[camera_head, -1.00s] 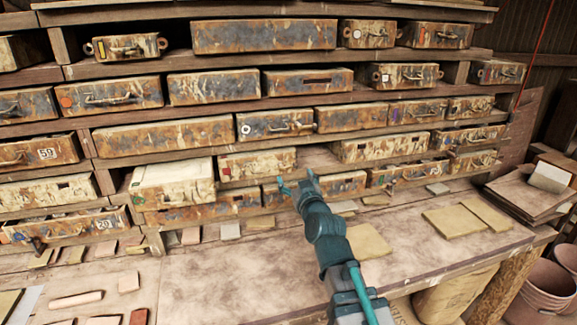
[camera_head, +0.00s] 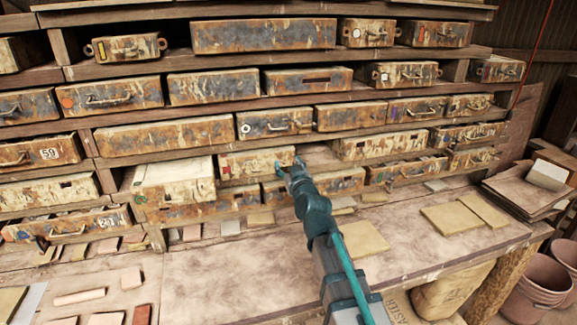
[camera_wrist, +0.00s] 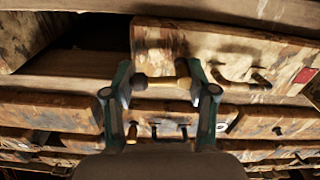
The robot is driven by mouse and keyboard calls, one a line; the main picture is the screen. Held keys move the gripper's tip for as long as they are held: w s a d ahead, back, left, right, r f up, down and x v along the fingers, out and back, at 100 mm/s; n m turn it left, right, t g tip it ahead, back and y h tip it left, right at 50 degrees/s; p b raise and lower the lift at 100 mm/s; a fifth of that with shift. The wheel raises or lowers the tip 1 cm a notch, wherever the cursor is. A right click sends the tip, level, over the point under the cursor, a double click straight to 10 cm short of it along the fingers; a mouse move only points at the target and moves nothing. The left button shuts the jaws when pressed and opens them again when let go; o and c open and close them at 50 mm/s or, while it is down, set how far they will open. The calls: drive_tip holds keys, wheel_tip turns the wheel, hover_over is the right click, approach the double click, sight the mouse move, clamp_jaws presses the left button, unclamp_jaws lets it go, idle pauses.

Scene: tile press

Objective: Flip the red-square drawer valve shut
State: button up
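The red-square drawer (camera_head: 250,162) is in the lower middle of the rack, with a small red square near its left end. In the wrist view, which looks upside down, its front (camera_wrist: 180,50) fills the upper middle and the red square (camera_wrist: 306,75) is at right. A short, pale and dark valve handle (camera_wrist: 160,82) lies crosswise between my fingers. My gripper (camera_head: 290,166) is at the drawer's right end; in the wrist view (camera_wrist: 159,84) its fingers are apart, one on each side of the handle. I cannot tell whether they touch it.
A curved handle (camera_wrist: 240,78) sits between the valve and the red square. A pale drawer (camera_head: 172,182) juts out at left. A drawer with a white ring (camera_head: 272,124) is just above. Loose tiles (camera_head: 452,219) lie on the bench (camera_head: 240,275).

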drive_tip(key=c, duration=0.4)
drive_tip(key=shift+f+m+b, duration=0.2)
drive_tip(key=shift+m+b, duration=0.1)
drive_tip(key=shift+b, duration=0.3)
drive_tip(key=shift+a+m+b, duration=0.1)
drive_tip(key=shift+m+b, duration=0.2)
drive_tip(key=shift+m, duration=0.3)
drive_tip(key=o, duration=1.1)
drive_tip(key=shift+a, duration=0.15)
drive_tip(key=shift+s, duration=0.1)
